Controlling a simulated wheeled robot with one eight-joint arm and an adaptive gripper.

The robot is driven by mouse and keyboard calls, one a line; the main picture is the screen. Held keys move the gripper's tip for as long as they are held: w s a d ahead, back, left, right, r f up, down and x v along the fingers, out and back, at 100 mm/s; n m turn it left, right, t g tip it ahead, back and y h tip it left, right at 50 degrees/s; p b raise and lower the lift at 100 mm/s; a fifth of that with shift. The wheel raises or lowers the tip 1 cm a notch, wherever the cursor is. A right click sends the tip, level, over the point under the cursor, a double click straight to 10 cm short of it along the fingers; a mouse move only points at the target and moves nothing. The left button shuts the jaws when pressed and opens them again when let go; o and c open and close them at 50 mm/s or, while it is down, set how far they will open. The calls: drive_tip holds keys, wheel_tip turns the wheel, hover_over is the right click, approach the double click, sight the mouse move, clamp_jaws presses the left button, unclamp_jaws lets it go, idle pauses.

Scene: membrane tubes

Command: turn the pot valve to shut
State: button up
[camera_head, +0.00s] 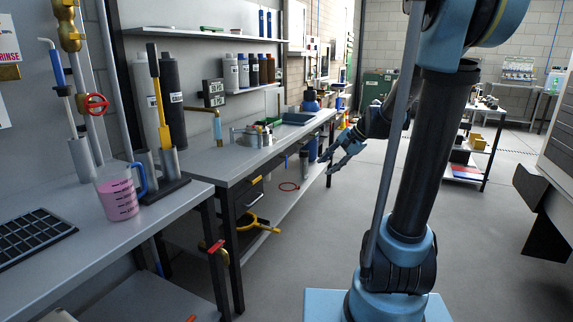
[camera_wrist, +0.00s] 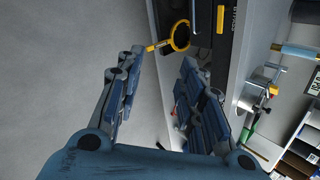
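My gripper (camera_head: 345,148) hangs beside the far part of the long bench in the head view. In the wrist view its two fingers (camera_wrist: 162,58) are spread apart with nothing between them. A silvery pot-like vessel with small fittings (camera_head: 249,135) stands on the bench, left of my gripper. A red handwheel (camera_head: 95,104) sits on a brass pipe on the left wall. A red lever (camera_head: 215,247) shows by the near bench legs. I cannot tell which of these is the pot valve.
A yellow ring-ended tool (camera_head: 258,223) lies low under the bench; it also shows ahead of my fingers (camera_wrist: 180,36). A pink-filled jug (camera_head: 118,198) and a dark rack (camera_head: 30,236) stand on the near bench. The floor (camera_head: 285,270) right of the benches is clear.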

sight(286, 168)
drive_tip(key=w+a+m+y, duration=0.3)
drive_tip(key=w, duration=0.9)
drive_tip(key=w+f+m+t+y, duration=0.2)
drive_tip(key=w+f+m+y, duration=0.25)
drive_tip(key=w+f, duration=0.55)
drive_tip(key=w+f+m+t+y, duration=0.1)
drive_tip(key=w+f+m+y, duration=0.35)
drive_tip(key=w, duration=0.85)
drive_tip(key=w+a, duration=0.2)
drive_tip(key=a, duration=0.3)
drive_tip(key=w+a+f+m+h, duration=0.1)
drive_tip(key=w+a, duration=0.1)
drive_tip(key=a, duration=0.4)
drive_tip(key=w+a+h, duration=0.1)
drive_tip(key=w+a, duration=0.1)
drive_tip(key=a, duration=0.4)
drive_tip(key=shift+f+m, duration=0.3)
drive_tip(key=shift+f, duration=0.1)
drive_tip(key=shift+d, duration=0.1)
clamp_jaws()
